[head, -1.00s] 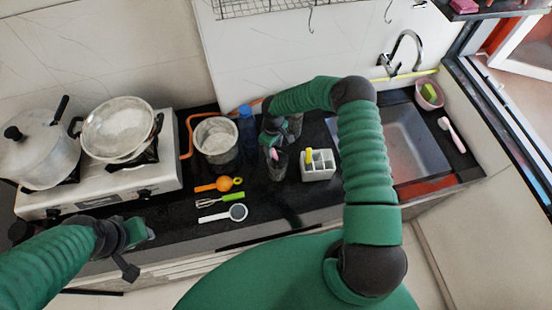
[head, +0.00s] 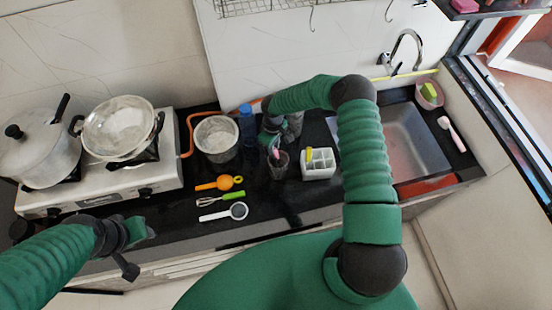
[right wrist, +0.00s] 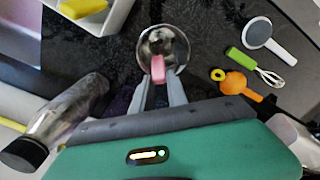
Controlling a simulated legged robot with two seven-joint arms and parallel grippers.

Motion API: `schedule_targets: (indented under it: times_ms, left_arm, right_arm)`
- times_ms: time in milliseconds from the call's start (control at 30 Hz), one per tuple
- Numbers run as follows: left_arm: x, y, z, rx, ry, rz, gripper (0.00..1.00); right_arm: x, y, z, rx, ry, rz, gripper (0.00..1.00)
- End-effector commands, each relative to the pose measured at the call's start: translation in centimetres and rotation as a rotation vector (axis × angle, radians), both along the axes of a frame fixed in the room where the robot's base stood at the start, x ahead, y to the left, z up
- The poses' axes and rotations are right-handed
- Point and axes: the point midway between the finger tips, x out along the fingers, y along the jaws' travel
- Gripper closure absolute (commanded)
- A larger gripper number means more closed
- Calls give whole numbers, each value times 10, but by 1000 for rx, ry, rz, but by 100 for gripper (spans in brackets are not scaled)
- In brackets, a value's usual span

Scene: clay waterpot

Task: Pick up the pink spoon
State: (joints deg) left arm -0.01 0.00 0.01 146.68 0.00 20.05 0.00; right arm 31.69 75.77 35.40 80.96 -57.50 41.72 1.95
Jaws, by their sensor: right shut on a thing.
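The pink spoon (head: 276,149) stands in a dark see-through cup (head: 279,167) on the black counter, with its pink end above the rim. My right gripper (head: 272,141) is at the cup's far side, shut on this pink end. In the right wrist view the pink end (right wrist: 158,67) sits between the fingertips (right wrist: 158,80), over the round cup (right wrist: 172,38). The spoon's lower part is hidden. My left gripper (head: 135,232) is at the lower left, away from the spoon; its jaws are not clear.
A white divided holder (head: 319,165) stands right of the cup. A blue bottle (head: 247,126) and a metal pot (head: 216,137) stand to the left. An orange tool (head: 216,184), a green-handled whisk (head: 222,198) and a white strainer (head: 226,212) lie in front. The sink (head: 415,140) is at right.

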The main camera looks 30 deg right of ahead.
Motion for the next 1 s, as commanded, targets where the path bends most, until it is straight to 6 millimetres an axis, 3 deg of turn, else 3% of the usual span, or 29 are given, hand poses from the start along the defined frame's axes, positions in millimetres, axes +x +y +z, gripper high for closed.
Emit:
schedule_targets:
  times_ms: [800,1000]
  left_arm:
    - [0,0,0,0,0,0,64]
    - [0,0,-5,0,0,0,64]
  right_arm:
    - [0,-1,0,1,0,1,100]
    - [1,0,13,-1,-3,2,100]
